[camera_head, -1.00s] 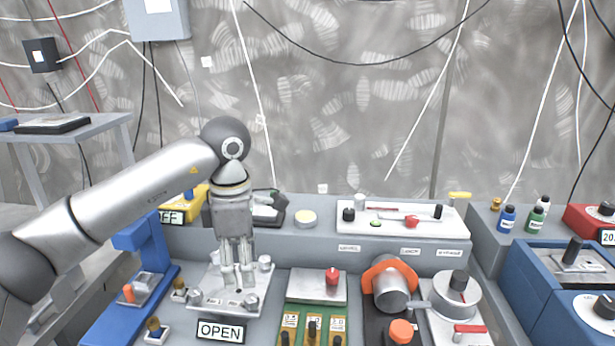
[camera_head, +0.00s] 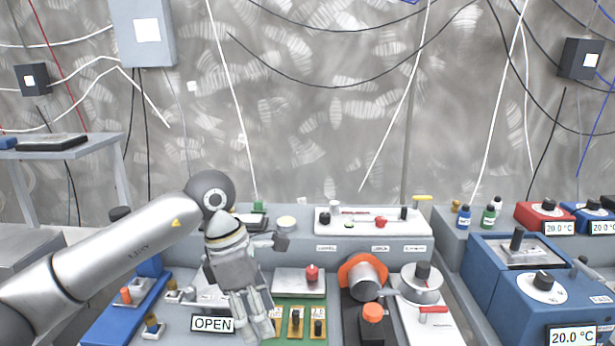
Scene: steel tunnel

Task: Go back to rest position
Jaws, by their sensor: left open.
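My left gripper (camera_head: 256,318) points down over the front left of the grey bench (camera_head: 300,256). Its jaws are open and I see nothing held between them. The fingers hang in front of the right end of a metal plate and beside the OPEN label (camera_head: 213,324). They partly hide the green panel (camera_head: 297,329) with its brass switches. I cannot tell whether the fingertips touch anything. My left arm comes in from the left edge. My right gripper is not in the view.
Close to the gripper stand a plate with a red knob (camera_head: 312,273) and an orange-collared cylinder (camera_head: 366,277). A white panel (camera_head: 376,222) lies behind. Blue machines (camera_head: 548,300) and small bottles (camera_head: 488,217) are at the right. The air above the bench is clear.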

